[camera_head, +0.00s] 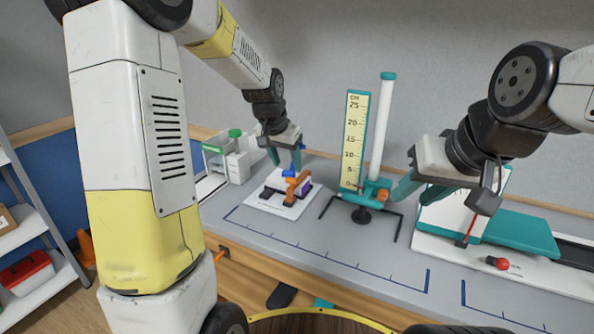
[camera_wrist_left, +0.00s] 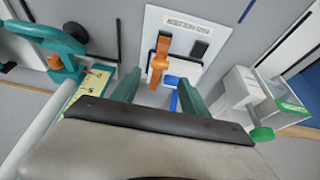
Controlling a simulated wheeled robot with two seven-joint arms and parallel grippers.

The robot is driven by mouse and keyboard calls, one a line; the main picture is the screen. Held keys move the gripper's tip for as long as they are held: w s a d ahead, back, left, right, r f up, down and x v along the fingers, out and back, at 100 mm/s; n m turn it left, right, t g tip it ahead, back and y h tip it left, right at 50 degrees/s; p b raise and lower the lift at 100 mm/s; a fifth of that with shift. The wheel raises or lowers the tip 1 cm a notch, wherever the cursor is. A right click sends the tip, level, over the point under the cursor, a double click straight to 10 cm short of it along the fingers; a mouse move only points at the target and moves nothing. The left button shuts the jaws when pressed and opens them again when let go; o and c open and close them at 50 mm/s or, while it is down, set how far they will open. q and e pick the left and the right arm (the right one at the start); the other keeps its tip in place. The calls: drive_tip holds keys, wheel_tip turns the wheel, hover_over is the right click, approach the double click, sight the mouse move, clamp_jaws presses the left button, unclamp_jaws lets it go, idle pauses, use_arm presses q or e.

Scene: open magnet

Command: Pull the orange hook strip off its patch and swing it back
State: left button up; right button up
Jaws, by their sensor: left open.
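The orange hook strip (camera_head: 297,187) is on a small white board (camera_head: 268,200) on the table, left of the ruler stand. In the left wrist view the strip (camera_wrist_left: 160,56) looks cross-shaped, with blue pieces (camera_wrist_left: 174,82) at its near end and a dark patch (camera_wrist_left: 199,50) beside it. My right gripper (camera_head: 419,188) is open, right of the ruler stand.
A ruler stand (camera_head: 354,140) with a white tube (camera_head: 381,130) stands right of the board. A white box with a green cap (camera_head: 235,134) stands at left. A teal slider (camera_head: 520,235) on a white base lies at right. The table front (camera_head: 310,245) is clear.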

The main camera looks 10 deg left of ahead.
sight(291, 180)
use_arm(q)
drive_tip(key=x, duration=0.6)
drive_tip(key=shift+f, duration=0.3)
clamp_jaws()
idle(1.1)
